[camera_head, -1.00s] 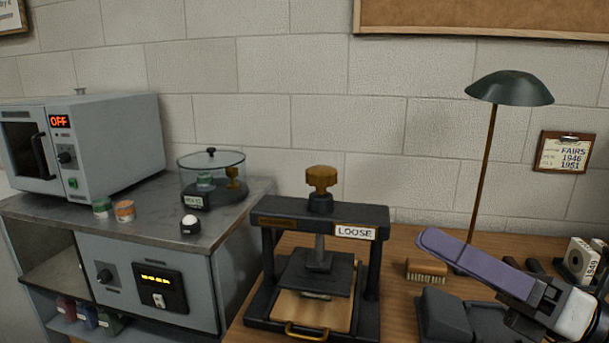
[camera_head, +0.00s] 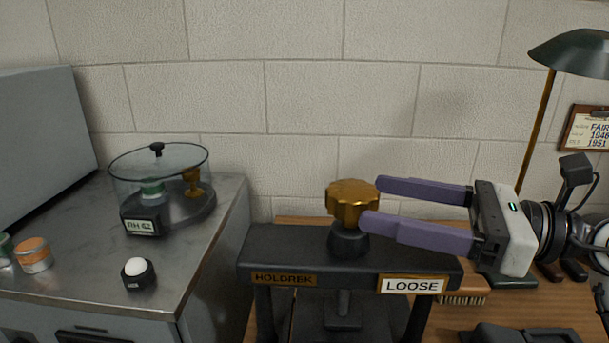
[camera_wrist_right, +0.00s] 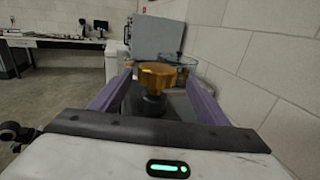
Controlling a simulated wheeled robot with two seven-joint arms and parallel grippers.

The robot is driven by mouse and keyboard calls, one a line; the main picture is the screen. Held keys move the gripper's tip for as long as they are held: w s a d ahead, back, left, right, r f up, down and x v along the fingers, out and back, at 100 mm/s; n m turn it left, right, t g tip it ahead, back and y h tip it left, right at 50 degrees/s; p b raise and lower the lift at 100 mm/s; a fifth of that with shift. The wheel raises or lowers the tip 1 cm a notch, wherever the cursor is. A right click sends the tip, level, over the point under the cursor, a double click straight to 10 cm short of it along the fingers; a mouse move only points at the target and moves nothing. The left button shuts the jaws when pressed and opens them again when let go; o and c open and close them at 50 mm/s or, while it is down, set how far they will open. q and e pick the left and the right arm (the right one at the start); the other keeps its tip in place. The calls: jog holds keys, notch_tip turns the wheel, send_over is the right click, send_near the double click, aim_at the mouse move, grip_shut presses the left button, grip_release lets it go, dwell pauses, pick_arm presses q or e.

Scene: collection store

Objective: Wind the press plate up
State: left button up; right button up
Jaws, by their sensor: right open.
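The press (camera_head: 350,254) is a dark frame with a HOLDREK plate and a white LOOSE label (camera_head: 412,285) on its crossbar. A brass lobed knob (camera_head: 352,200) sits on a black collar on top. The press plate (camera_head: 345,320) below the crossbar is mostly hidden. My right gripper (camera_head: 372,203) comes in from the right at knob height, open, its purple fingers pointing at the knob, one tip near its front right side. In the right wrist view the knob (camera_wrist_right: 157,75) stands between the two spread fingers. My left gripper is not in view.
A steel cabinet top (camera_head: 215,200) at left carries a glass-domed RH 62 humidity unit (camera_head: 160,190), a white-topped button (camera_head: 137,270) and small jars (camera_head: 33,254). A lamp (camera_head: 575,50) stands at right. A brush (camera_head: 462,299) lies behind the press's right side.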

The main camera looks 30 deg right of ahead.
aim_at(333, 191)
jog(key=x, duration=0.1)
jog(key=p+x, duration=0.1)
jog(key=x, duration=0.1)
jog(key=shift+s+a+r, duration=0.1)
jog(key=shift+a+r, duration=0.15)
jog(key=shift+a, duration=0.05)
jog(key=p+x, duration=0.1)
jog(key=x, duration=0.3)
jog(key=shift+w+a, duration=0.15)
jog(key=shift+w, duration=0.15)
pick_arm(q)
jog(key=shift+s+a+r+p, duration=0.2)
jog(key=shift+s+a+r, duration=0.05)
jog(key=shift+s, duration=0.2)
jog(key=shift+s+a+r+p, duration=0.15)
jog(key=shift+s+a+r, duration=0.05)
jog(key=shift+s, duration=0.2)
pick_arm(e)
jog(key=shift+w+a+f, duration=0.2)
jog(key=shift+w+a, duration=0.2)
jog(key=shift+w, duration=0.1)
jog(key=c, duration=1)
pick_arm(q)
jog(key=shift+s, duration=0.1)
pick_arm(e)
jog(key=shift+c, duration=0.2)
